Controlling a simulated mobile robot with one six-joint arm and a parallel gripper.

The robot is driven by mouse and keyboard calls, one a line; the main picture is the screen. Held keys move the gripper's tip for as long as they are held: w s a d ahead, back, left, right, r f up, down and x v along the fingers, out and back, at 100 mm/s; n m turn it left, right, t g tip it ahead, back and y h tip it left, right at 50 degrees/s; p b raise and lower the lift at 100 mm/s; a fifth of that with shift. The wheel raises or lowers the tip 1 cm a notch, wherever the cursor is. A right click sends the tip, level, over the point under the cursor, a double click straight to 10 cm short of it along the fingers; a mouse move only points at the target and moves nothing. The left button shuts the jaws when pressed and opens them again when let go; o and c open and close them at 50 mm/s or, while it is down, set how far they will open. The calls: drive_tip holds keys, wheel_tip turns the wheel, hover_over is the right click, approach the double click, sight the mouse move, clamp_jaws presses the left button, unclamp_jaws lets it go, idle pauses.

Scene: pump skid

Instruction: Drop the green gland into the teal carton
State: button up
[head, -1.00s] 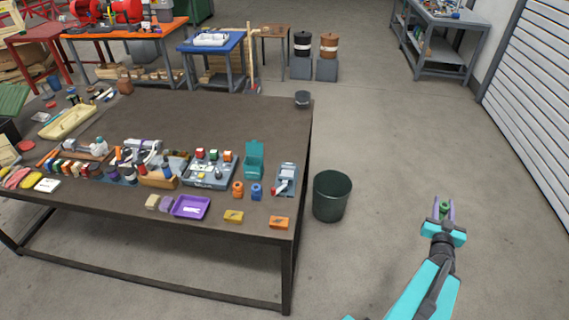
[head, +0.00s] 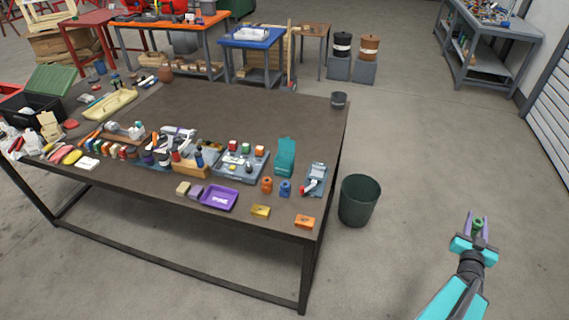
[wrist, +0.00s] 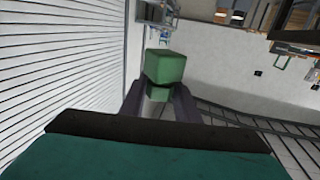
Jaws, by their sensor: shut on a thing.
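My gripper (head: 477,226) is to the right of the brown table, above the open floor. It is shut on the green gland (head: 478,223), a small green piece held between its fingertips. In the wrist view the green gland (wrist: 165,68) shows as a green block between the two dark fingers. The teal carton (head: 285,160) stands on the table near its right end, with its lid raised at the back. My gripper is well apart from the carton. The inside of the carton is too small to make out.
On the table (head: 240,105), an orange gland (head: 267,184), a blue gland (head: 285,188), a purple tray (head: 219,198) and a grey device (head: 315,178) stand near the carton. A dark green bin (head: 359,200) stands on the floor between the table and my gripper. The table's far half is mostly clear.

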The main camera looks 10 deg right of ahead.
drive_tip(key=shift+w, duration=0.1)
drive_tip(key=w+a+r+n+t+y+b, duration=0.25)
drive_tip(key=w+a+n+y, duration=0.35)
drive_tip(key=w+a, duration=0.5)
drive_tip(key=w+a+r+n+t+y+b, duration=0.25)
drive_tip(key=w+a+y, duration=0.45)
drive_tip(key=w+a, duration=0.4)
drive_tip(key=w+a+n+g+y+b, duration=0.1)
drive_tip(key=a+n+g+y+b, duration=0.2)
drive_tip(key=a, duration=1.4)
drive_tip(key=w+a+f+n+g+y+b, duration=0.1)
drive_tip(key=a+n+g+y+b, duration=0.2)
drive_tip(key=a, duration=1.4)
drive_tip(key=n+g+y, duration=0.2)
drive_tip(key=n+y, duration=0.3)
drive_tip(key=y, duration=0.2)
drive_tip(key=shift+w+a+y, duration=0.3)
drive_tip(key=shift+y, duration=0.1)
drive_tip(key=shift+f, duration=0.1)
